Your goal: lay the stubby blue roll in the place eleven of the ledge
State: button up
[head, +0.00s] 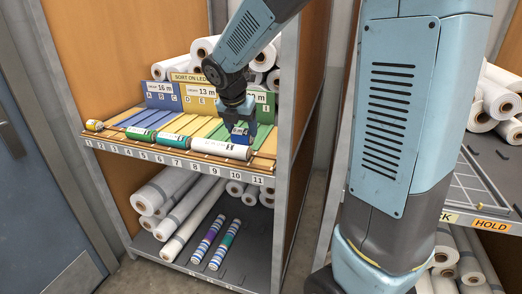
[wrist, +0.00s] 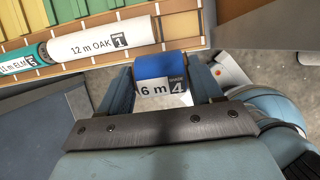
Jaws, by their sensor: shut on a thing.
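The gripper hangs above the right part of the ledge (head: 200,166), close to places 10 and 11. Place eleven (head: 265,164), at the ledge's right end, looks bare. The height of the roll over the ledge is hard to tell.
A white roll marked 12 m OAK (head: 220,149) lies left of place eleven; it also shows in the wrist view (wrist: 92,44). A grey rack post (head: 287,130) stands just right of place eleven.

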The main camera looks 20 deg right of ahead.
jog(key=w+d+f, duration=0.1)
jog(key=d+f, duration=0.1)
jog(key=w+d+f, duration=0.1)
jog(key=d+f, duration=0.3)
jog(key=d, duration=0.1)
jog(key=shift+w+f, duration=0.3)
jog(key=shift+w, duration=0.1)
jog(key=shift+w+d+f, duration=0.1)
jog(key=shift+f, duration=0.85)
jog(key=shift+w+d+f, duration=0.1)
jog(key=shift+f, duration=0.8)
jog(key=o, duration=0.7)
jog(key=v, duration=1.2)
